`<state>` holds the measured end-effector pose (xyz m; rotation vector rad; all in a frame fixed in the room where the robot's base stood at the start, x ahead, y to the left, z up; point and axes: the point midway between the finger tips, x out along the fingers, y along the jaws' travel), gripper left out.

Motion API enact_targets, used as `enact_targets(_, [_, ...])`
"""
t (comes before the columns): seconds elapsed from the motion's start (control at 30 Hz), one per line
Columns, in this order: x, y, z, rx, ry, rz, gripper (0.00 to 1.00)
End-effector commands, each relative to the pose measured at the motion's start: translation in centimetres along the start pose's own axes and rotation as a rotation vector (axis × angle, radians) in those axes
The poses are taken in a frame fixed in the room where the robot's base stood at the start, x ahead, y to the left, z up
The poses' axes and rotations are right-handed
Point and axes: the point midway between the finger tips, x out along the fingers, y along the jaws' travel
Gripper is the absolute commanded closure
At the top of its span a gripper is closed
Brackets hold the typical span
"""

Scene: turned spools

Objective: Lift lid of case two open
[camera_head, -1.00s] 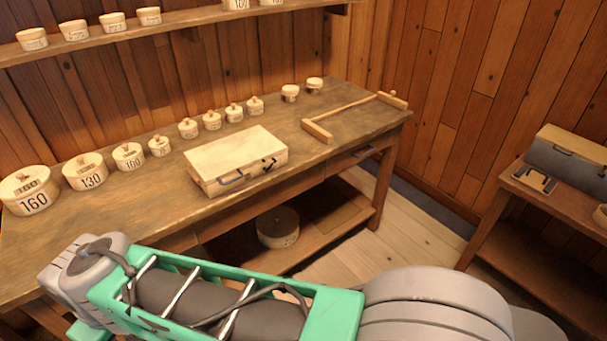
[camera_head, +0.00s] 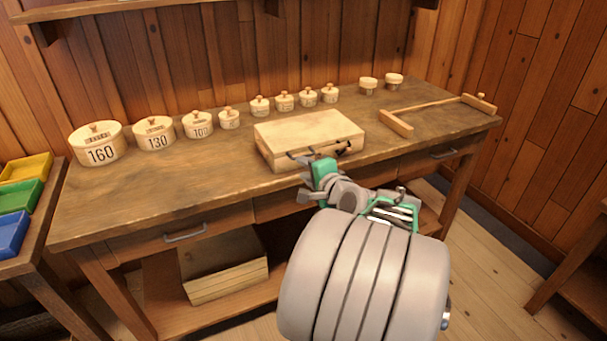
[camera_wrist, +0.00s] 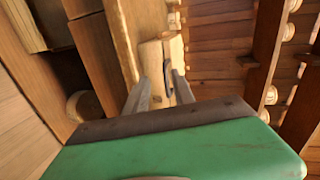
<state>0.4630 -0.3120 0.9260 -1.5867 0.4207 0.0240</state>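A pale wooden case (camera_head: 310,132) lies shut on the workbench, with a handle and a dark latch on its front face. No label marking it as case two is readable. My gripper (camera_head: 303,172) is just in front of the case's handle side. In the wrist view, my gripper (camera_wrist: 163,84) has its two grey fingers apart, pointing at the case (camera_wrist: 151,52). The grey handle (camera_wrist: 168,76) shows in the gap between the fingers. I cannot tell whether they touch it. The wrist and arm partly hide the area below the case front.
The workbench (camera_head: 170,195) has lidded round pots along its back, including one marked 160 (camera_head: 98,145). Coloured trays (camera_head: 20,195) stand at left.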

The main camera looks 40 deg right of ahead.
Motion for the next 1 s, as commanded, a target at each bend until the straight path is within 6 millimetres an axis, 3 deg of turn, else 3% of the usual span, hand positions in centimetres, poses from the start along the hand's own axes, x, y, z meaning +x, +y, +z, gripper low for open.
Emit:
enact_targets(0.03, [-0.3, 0.3, -1.5, 0.046, 0.029, -0.03, 0.7])
enact_targets(0.1, [-0.2, 0.0, -2.3, 0.077, 0.043, -0.053, 0.7])
enact_targets(0.53, [6.7, -0.6, -2.5, 0.077, 0.041, -0.054, 0.7])
enact_targets(0.83, [7.2, -0.7, -2.6, 0.076, 0.044, -0.054, 0.7])
enact_targets(1.0, [7.2, -0.7, -2.6, 0.076, 0.044, -0.054, 0.83])
